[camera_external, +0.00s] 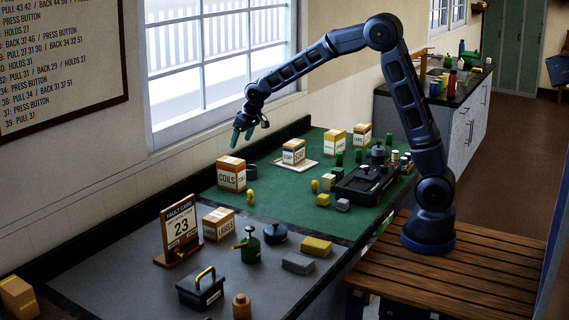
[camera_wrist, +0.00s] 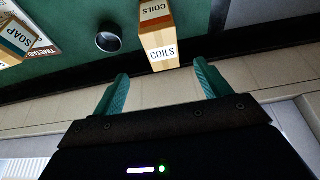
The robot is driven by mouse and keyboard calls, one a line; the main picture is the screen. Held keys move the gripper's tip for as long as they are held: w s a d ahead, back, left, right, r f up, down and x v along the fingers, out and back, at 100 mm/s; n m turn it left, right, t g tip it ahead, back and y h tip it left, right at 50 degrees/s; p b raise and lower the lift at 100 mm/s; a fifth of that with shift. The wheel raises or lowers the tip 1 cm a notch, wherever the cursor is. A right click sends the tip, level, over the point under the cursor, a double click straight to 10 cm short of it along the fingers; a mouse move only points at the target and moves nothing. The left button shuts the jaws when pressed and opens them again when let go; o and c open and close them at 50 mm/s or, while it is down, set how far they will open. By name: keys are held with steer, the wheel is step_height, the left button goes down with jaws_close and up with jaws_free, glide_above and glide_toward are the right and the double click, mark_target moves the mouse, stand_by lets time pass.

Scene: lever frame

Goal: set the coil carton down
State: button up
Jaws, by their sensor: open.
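The coil carton (camera_external: 231,174) is an orange and white box with a COILS label. It stands upright on the green mat (camera_external: 285,200), near its left edge by the wall. It also shows in the wrist view (camera_wrist: 158,35), beyond my fingertips. My gripper (camera_external: 242,135) is above the carton in the external view, apart from it. In the wrist view my two teal fingers (camera_wrist: 163,80) are spread wide with nothing between them.
A dark round cup (camera_wrist: 110,38) stands close beside the carton. A soap carton (camera_external: 293,151) sits on a white board farther back. A fault card stand (camera_external: 179,230) and another carton (camera_external: 218,224) stand on the grey surface in front. The window wall is close behind.

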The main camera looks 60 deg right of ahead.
steer(key=s+d+r, duration=0.3)
steer(key=s+r, duration=0.3)
steer(key=s, duration=0.5)
steer(key=s+d+r, duration=0.3)
steer(key=s+r, duration=0.3)
steer(key=s, duration=0.6)
steer(key=s+d, duration=0.1)
steer(key=s, duration=1.1)
steer(key=s+d+f, duration=0.1)
steer(key=s+d, duration=0.1)
steer(key=s, duration=1.1)
steer(key=shift+s+f, duration=0.15)
steer(key=shift+f, duration=0.15)
